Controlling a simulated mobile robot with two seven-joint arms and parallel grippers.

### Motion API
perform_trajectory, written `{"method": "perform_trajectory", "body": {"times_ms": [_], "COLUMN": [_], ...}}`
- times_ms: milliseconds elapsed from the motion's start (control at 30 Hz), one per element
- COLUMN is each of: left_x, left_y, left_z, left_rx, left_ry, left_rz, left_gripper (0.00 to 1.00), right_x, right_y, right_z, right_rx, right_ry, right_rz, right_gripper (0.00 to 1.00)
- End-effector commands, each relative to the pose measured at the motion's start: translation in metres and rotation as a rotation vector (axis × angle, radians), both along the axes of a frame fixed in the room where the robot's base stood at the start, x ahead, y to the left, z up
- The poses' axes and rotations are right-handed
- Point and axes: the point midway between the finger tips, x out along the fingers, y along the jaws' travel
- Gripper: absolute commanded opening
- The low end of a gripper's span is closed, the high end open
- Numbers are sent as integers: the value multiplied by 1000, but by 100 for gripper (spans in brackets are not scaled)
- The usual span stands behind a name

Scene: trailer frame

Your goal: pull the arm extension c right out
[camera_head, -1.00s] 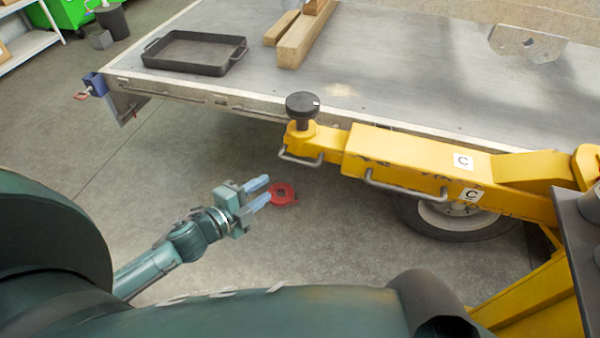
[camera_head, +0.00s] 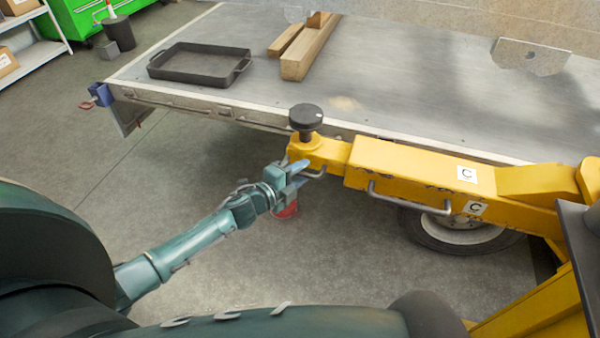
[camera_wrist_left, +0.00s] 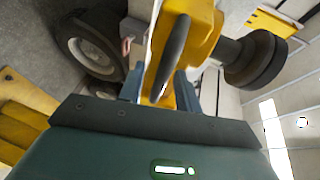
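The arm extension c right (camera_head: 326,152) is the yellow inner end piece, with a black round knob (camera_head: 306,117) on top and a grey bar handle (camera_head: 316,173) on its near side. It sits in a yellow outer beam (camera_head: 410,170) marked C; only a short length shows outside it. My left gripper (camera_head: 303,172) is at the bar handle. In the left wrist view, the handle (camera_wrist_left: 173,55) runs toward the space between the two parted fingers (camera_wrist_left: 161,88); whether they touch it I cannot tell. My right gripper is out of view.
The grey trailer bed (camera_head: 400,90) lies behind the beam, carrying a black tray (camera_head: 200,63) and wooden blocks (camera_head: 310,50). A wheel (camera_head: 460,232) is below the beam. A red object (camera_head: 287,210) is below my left gripper. Open floor lies left of the extension.

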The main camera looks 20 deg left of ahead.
Motion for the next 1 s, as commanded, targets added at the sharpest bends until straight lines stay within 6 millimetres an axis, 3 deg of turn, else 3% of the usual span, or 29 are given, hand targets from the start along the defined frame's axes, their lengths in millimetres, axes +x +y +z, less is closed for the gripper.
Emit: {"method": "perform_trajectory", "body": {"times_ms": [300,700,1000], "left_x": [2,2,2], "left_y": [-1,-1,-1], "left_z": [-1,-1,-1], "left_rx": [0,-1,-1], "left_ry": [1,1,1], "left_rz": [-1,0,0], "left_gripper": [33,0,0], "right_x": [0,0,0], "right_y": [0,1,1], "right_z": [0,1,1], "right_rx": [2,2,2], "right_ry": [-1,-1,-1], "right_rz": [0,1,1], "right_gripper": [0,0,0]}}
